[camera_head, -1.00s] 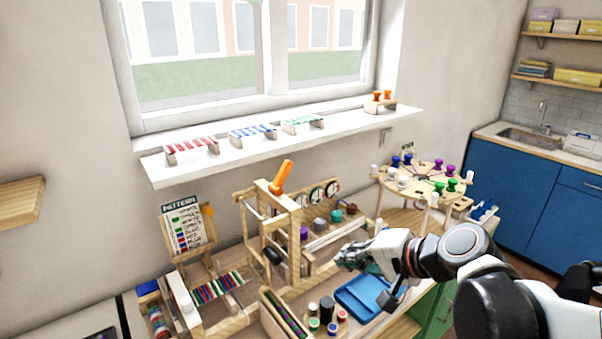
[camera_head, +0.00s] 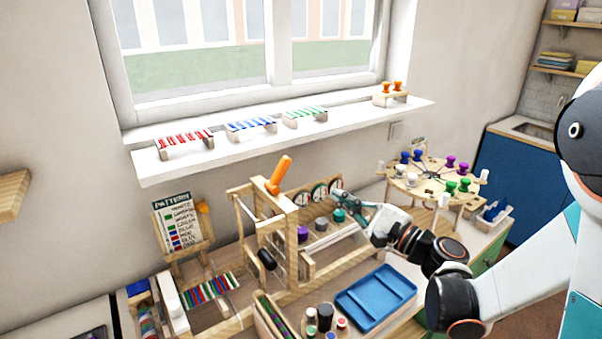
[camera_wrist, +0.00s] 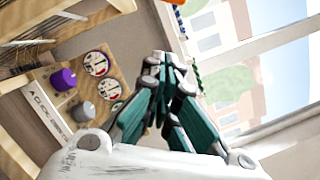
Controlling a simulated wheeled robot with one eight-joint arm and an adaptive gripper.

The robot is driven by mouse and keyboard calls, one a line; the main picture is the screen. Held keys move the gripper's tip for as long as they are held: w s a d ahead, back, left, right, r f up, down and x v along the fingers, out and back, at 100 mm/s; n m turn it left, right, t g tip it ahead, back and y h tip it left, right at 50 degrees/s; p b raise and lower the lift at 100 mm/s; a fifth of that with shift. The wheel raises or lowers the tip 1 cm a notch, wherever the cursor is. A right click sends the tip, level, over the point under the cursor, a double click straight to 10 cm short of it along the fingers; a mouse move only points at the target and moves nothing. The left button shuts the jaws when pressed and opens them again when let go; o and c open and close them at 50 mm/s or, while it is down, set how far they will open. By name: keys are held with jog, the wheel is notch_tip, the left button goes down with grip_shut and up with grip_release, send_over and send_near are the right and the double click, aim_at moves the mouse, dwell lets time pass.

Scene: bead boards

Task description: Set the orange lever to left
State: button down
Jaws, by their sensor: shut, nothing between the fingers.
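The orange lever (camera_head: 279,175) stands on top of a wooden frame (camera_head: 272,205) on the workbench, its upper end leaning to the right in the head view. In the wrist view only a bit of orange (camera_wrist: 176,2) shows at the top edge, probably the lever. My gripper (camera_head: 352,208) is shut and empty, to the right of the lever and a little lower, apart from it. In the wrist view its teal fingers (camera_wrist: 165,62) meet at the tips.
Behind the gripper is a dial panel with a purple knob (camera_wrist: 64,79) and a grey knob (camera_wrist: 83,112). A round peg table (camera_head: 432,180) stands to the right, a blue tray (camera_head: 376,297) in front. The windowsill (camera_head: 290,135) runs above.

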aim_at(284, 160)
dwell(0.4)
jog(key=w+a+r+b, duration=0.2)
jog(key=w+a, duration=0.3)
jog(key=a, duration=0.4)
jog(key=shift+a+r, duration=0.4)
jog(key=shift+r, duration=0.5)
jog(key=shift+a+r+n+g+p, duration=0.1)
jog(key=shift+r+n+g+p, duration=0.3)
jog(key=shift+n, duration=0.4)
jog(key=r+n+p, duration=0.1)
jog(key=a+r+n+p, duration=0.1)
jog(key=n, duration=0.1)
jog(key=s+r+n+p, duration=0.1)
jog(key=n, duration=0.1)
jog(key=shift+s+a+g, duration=0.1)
jog(key=shift+a+g, duration=0.2)
jog(key=shift+a, duration=0.05)
jog(key=a+n+p, duration=0.1)
jog(key=n, duration=0.1)
jog(key=s+a+r+n+h+p, duration=0.1)
jog(key=n, duration=0.1)
jog(key=shift+s+r+g+p, duration=0.1)
jog(key=shift+s+g+p, duration=0.1)
jog(key=shift+g+p, duration=0.2)
jog(key=shift+s+a+n+h+p, duration=0.35)
jog(key=shift+a+n, duration=0.15)
jog(key=shift+n, duration=0.3)
jog(key=shift+s+a+n+h+p, duration=0.25)
jog(key=shift+a+n+h, duration=0.15)
jog(key=shift+n, duration=0.4)
